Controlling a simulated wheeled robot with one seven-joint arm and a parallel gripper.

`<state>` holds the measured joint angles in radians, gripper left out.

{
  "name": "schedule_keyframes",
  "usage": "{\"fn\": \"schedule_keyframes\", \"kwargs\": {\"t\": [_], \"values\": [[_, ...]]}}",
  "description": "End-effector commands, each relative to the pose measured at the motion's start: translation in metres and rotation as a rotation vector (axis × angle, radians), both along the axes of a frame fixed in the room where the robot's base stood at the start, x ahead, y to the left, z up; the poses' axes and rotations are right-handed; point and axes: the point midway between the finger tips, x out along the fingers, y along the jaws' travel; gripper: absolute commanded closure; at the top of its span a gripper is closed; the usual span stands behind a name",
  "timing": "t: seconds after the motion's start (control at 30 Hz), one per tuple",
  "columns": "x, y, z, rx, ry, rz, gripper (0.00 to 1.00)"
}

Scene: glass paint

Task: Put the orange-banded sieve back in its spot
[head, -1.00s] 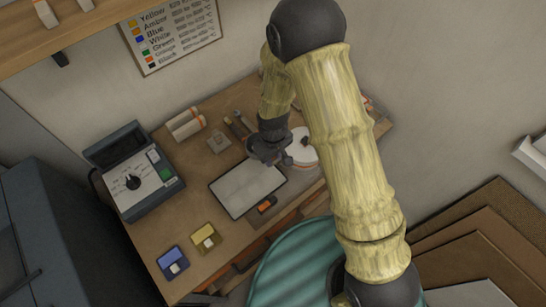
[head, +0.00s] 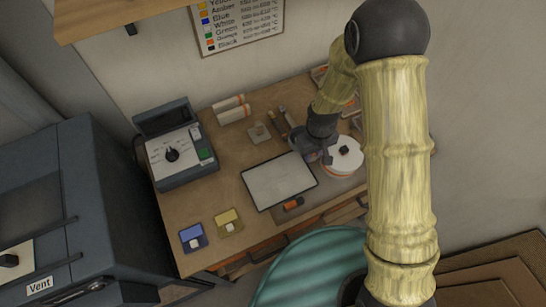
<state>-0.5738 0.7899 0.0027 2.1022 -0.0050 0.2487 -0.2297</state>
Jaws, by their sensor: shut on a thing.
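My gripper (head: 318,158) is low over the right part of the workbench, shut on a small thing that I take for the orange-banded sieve. The gripper and wrist hide most of it, so its band and mesh cannot be made out. Just right of the gripper is a round white disc (head: 338,166) with a black knob on top and some orange at its edge. I cannot tell whether the held thing touches the bench or the disc. No marked spot for the sieve can be made out.
Orange-banded rolls (head: 232,108), a grey control box (head: 180,155) and blue (head: 193,238) and yellow (head: 228,222) containers stand on the wooden bench (head: 235,185).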

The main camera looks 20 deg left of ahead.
Motion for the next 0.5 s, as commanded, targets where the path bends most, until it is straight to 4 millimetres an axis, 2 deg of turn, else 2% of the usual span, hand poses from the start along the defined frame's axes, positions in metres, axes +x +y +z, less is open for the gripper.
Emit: {"fn": "schedule_keyframes", "kwargs": {"t": [0.17, 0.3, 0.5], "values": [[0.044, -0.036, -0.008, 0.003, -0.004, -0.228, 1.00], [0.081, -0.079, -0.008, 0.004, -0.003, -0.464, 1.00], [0.123, -0.149, -0.005, 0.004, -0.005, -0.787, 1.00]]}}
